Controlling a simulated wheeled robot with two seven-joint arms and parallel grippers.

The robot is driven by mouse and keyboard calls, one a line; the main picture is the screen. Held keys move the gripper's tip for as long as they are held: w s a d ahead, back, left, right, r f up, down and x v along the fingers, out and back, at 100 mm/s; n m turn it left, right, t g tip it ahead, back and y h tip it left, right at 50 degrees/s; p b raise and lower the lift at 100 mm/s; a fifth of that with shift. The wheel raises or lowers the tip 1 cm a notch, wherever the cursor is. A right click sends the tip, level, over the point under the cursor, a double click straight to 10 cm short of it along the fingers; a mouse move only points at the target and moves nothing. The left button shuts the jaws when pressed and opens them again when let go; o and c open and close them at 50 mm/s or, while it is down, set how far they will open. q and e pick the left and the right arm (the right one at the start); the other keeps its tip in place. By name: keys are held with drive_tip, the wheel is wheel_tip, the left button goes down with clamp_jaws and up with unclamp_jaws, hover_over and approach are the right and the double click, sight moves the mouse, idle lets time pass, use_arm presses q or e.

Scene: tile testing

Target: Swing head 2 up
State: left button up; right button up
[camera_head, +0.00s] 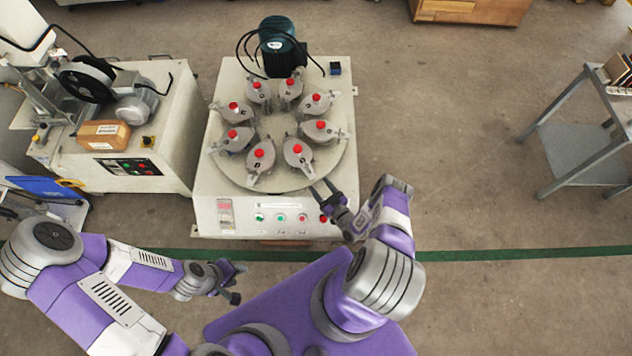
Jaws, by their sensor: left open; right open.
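A round grey turntable (265,128) on a white machine (215,187) carries a ring of several grey heads with red knobs. All the heads look lowered over the plate. Their number marks are too small to read surely, so I cannot tell which is head 2. The front right head (298,155) is nearest my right gripper (323,187), which is open and empty by the turntable's front right edge, apart from that head. My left gripper (238,283) is open and empty, low in front of the machine and away from the heads.
A green motor (279,45) with black cables stands behind the turntable. Buttons line the machine's front panel (280,218). Another machine (165,165) with a wooden block (104,135) stands left. A metal shelf table (575,150) stands right, with clear floor between.

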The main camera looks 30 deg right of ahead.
drive_tip(key=w, duration=0.3)
drive_tip(key=shift+w+a+b, duration=0.1)
drive_tip(key=shift+w+b, duration=0.25)
clamp_jaws()
